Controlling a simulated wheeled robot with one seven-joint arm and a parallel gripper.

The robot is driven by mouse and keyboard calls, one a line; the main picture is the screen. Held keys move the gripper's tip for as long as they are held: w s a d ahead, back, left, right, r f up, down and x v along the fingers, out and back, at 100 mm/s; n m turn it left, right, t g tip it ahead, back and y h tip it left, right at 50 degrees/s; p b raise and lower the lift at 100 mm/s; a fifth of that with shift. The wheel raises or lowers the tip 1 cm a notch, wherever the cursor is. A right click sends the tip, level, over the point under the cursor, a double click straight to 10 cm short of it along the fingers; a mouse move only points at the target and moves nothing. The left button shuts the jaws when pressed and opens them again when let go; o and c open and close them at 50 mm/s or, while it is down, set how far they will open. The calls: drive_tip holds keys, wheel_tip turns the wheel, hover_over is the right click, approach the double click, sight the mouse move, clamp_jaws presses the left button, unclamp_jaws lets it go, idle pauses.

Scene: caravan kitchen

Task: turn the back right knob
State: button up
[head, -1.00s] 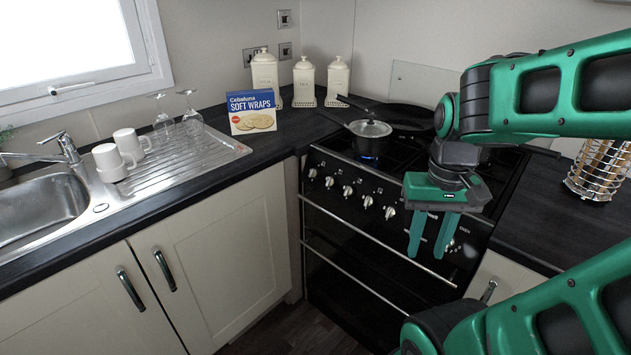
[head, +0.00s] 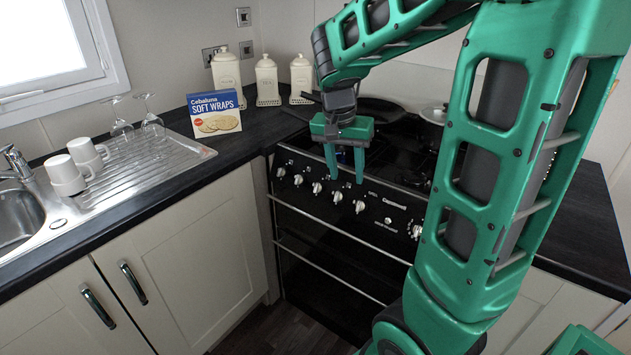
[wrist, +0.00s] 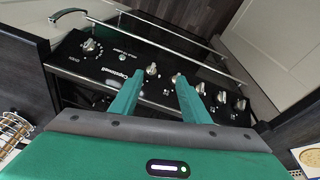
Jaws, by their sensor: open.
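The black stove front (head: 390,222) carries a row of silver knobs, including one at the right end of the main row (head: 360,206) and a separate oven dial (head: 416,230) further right. The wrist view shows the row too, with a knob between my fingertips in the picture (wrist: 152,69) and the oven dial (wrist: 90,45) at left. I cannot read which knob is marked back right. My gripper (head: 346,178) is open and empty, fingers pointing down just above the row's right part. It also shows in the wrist view (wrist: 160,76). Contact with any knob cannot be made out.
A black pan (head: 380,110) and a lidded pot (head: 433,115) stand on the hob behind my gripper. A Soft Wraps box (head: 215,112) and cream canisters (head: 267,80) stand on the left counter. Silver rails (head: 335,230) cross the oven front below the knobs. Floor in front is partly clear.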

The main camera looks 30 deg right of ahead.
sight(316, 184)
drive_tip(key=w+a+f+m+t+h, duration=0.1)
drive_tip(key=w+a+f+m+h, duration=0.15)
drive_tip(key=w, duration=1.15)
drive_tip(key=shift+y, duration=0.45)
drive_tip(key=x, duration=1)
drive_tip(key=shift+s+d+f, duration=0.15)
drive_tip(key=shift+d, duration=0.05)
drive_tip(key=c, duration=1)
